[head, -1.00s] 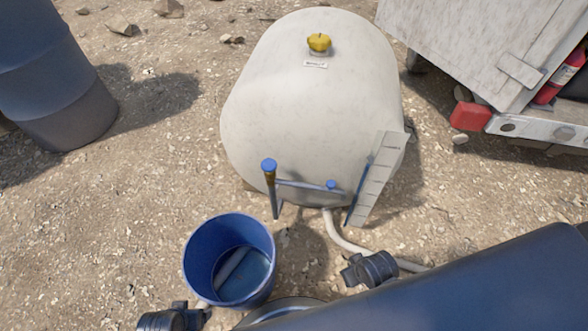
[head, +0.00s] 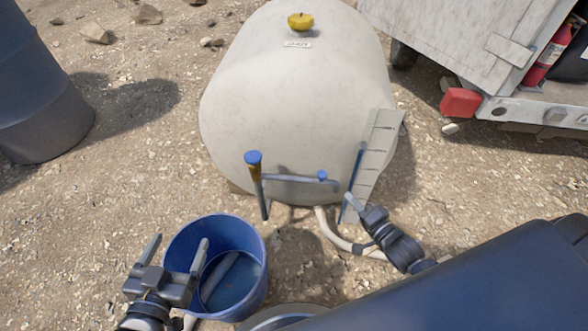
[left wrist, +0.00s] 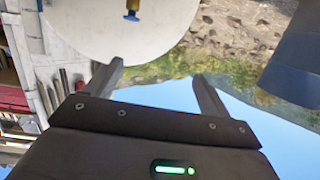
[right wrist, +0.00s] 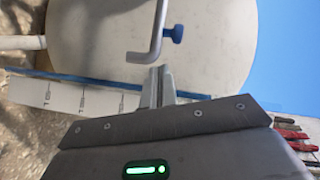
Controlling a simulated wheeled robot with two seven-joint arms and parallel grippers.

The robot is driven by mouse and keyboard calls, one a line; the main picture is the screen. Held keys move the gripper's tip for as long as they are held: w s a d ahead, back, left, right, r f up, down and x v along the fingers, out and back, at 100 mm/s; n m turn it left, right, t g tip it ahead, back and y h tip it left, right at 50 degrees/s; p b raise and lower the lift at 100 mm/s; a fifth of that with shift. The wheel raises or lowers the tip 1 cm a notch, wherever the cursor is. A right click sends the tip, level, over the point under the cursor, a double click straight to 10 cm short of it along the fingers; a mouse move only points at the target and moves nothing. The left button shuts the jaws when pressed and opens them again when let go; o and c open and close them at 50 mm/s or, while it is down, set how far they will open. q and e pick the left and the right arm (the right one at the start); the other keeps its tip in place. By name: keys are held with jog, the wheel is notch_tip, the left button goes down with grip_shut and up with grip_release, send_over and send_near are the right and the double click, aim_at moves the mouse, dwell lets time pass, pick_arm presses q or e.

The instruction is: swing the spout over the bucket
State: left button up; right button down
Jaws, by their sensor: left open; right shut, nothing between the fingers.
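The blue bucket (head: 246,300) stands on the ground, left of and nearer than the spout. My left gripper (head: 176,242) is open and empty, overlapping the bucket's left side in the head view.
A white marked gauge board (head: 372,165) stands right of the spout, close to my right gripper. A pale hose (head: 335,236) runs along the ground below. A dark blue barrel (head: 40,90) stands far left and a white trailer (head: 450,40) far right.

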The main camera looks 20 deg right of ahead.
aim_at(336, 182)
pick_arm(q)
jog(key=r, duration=0.1)
jog(key=d+r+t+h, duration=0.1)
jog(key=d+r, duration=0.1)
jog(key=shift+r+m+t, duration=0.15)
jog(key=shift+m+t, duration=0.15)
pick_arm(e)
jog(key=shift+d+r+m+t+y, duration=0.55)
jog(key=shift+r+t+y, duration=0.2)
jog(key=shift+y, duration=0.25)
jog(key=b+x, duration=0.1)
jog(key=x, duration=0.7)
jog(key=shift+w, duration=0.25)
pick_arm(q)
jog(key=shift+s+d+r+m+t+h+b, duration=0.15)
jog(key=shift+s+d+r+t+h, duration=0.25)
jog(key=shift+r+h, duration=0.4)
jog(key=shift+s+d+r+m+t+h+b, duration=0.1)
jog(key=shift+d+r+m+t+h, duration=0.15)
jog(key=shift+r+t+h, duration=0.5)
jog(key=shift+s+d+r+m+t+h+b, duration=0.1)
jog(key=shift+s+d+r+t+h, duration=0.2)
jog(key=shift+r, duration=0.8)
pick_arm(e)
jog(key=shift+w+a+r, duration=0.1)
jog(key=shift+w+a, duration=0.2)
jog(key=shift+w, duration=0.35)
